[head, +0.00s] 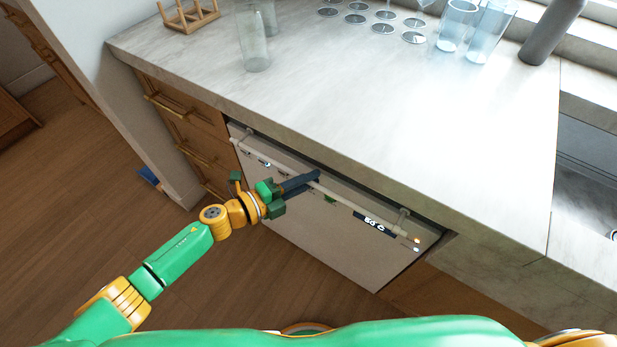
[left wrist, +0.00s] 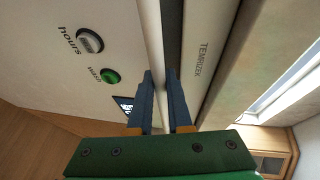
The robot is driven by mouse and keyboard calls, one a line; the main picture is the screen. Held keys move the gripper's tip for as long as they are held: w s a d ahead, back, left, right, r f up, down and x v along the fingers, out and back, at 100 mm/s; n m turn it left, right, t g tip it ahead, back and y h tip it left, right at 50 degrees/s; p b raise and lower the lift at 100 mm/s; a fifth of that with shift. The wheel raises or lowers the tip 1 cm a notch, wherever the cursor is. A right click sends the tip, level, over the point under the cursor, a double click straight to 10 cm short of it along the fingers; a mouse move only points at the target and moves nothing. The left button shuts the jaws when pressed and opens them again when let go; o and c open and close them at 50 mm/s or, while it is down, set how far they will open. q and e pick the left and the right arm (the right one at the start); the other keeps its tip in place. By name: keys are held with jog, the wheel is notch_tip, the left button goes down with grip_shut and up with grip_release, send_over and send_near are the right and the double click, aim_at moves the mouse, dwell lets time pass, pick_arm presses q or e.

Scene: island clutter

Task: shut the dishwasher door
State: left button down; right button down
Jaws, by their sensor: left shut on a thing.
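The white dishwasher door (head: 325,240) stands under the countertop, close to upright. A dark gap shows along its top edge, below the counter. A long pale bar handle (head: 350,204) runs across the upper part of the door. My left gripper (head: 314,177) is shut on this handle near its middle. In the left wrist view the handle (left wrist: 150,40) runs between the two blue fingers (left wrist: 160,78), beside the door's front (left wrist: 45,75) with its knob and green button. My right gripper is not in view.
The marble countertop (head: 330,110) overhangs the door. A tall glass (head: 255,50), other glasses and a wooden rack (head: 188,14) stand on it. Wooden drawers (head: 185,115) are left of the dishwasher. The wooden floor (head: 130,225) in front is mostly clear.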

pick_arm(q)
jog(key=c, duration=1.3)
grip_release()
jog(key=shift+s+f, duration=0.1)
jog(key=shift+f, duration=0.05)
jog(key=shift+o, duration=0.9)
jog(key=shift+s+a, duration=0.15)
jog(key=shift+a, duration=0.05)
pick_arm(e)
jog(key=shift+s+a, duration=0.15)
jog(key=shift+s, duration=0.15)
pick_arm(q)
jog(key=v, duration=0.7)
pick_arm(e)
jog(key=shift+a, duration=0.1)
